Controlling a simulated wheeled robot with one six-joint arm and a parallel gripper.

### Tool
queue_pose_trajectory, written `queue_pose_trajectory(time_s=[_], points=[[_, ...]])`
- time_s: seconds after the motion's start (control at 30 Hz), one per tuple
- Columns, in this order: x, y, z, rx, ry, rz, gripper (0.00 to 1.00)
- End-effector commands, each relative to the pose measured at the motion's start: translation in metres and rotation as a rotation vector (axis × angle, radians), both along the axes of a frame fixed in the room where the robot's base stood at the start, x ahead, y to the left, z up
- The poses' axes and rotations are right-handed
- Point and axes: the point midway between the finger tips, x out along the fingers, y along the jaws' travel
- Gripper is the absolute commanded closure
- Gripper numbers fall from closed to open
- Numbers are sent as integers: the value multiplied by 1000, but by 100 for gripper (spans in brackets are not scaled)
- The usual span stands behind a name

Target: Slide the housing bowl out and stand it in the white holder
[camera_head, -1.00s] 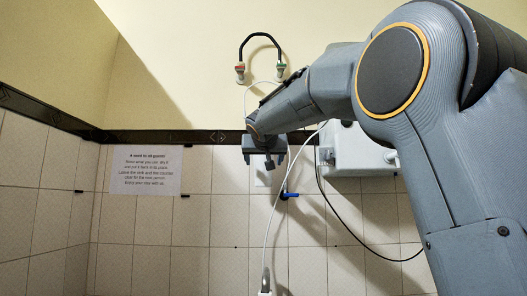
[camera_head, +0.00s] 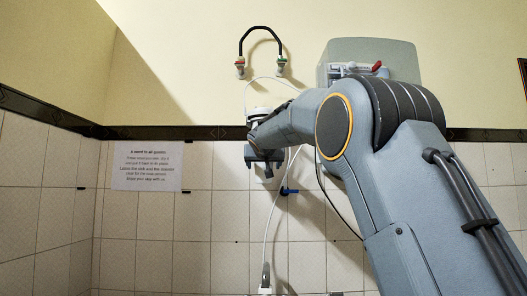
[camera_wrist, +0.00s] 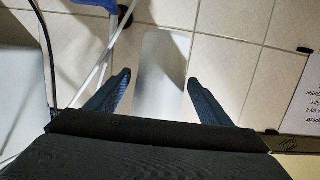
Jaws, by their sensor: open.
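A pale, whitish shape, likely the housing bowl (camera_wrist: 160,62), lies between my open fingers in the wrist view. I cannot tell whether the fingers touch it. My gripper (camera_wrist: 158,84) is open, with one dark finger on each side of it. In the head view my gripper (camera_head: 265,160) is in front of the tiled wall, just below the dark border strip. A white filter head (camera_head: 262,111) shows just above it, and my wrist hides much of the bowl. I cannot make out the white holder in either view.
A grey-white unit with a red lever (camera_head: 370,58) is on the wall behind my arm. A black hose (camera_head: 262,34) arches between two valves above. A white cable (camera_head: 269,225), a blue valve (camera_head: 288,190) and a paper notice (camera_head: 147,166) are near.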

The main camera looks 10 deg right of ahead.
Motion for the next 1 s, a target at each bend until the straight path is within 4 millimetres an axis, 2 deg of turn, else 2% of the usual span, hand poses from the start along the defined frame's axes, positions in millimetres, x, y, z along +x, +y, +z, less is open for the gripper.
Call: queue_pose_trajectory(time_s=[0.07, 0.1, 0.4, 1.0], points=[[0, 0, 0, 0, 0, 0, 27], [0, 0, 0, 0, 0, 0, 30], [0, 0, 0, 0, 0, 0, 79], [-4, 2, 5, 0, -6, 2, 79]])
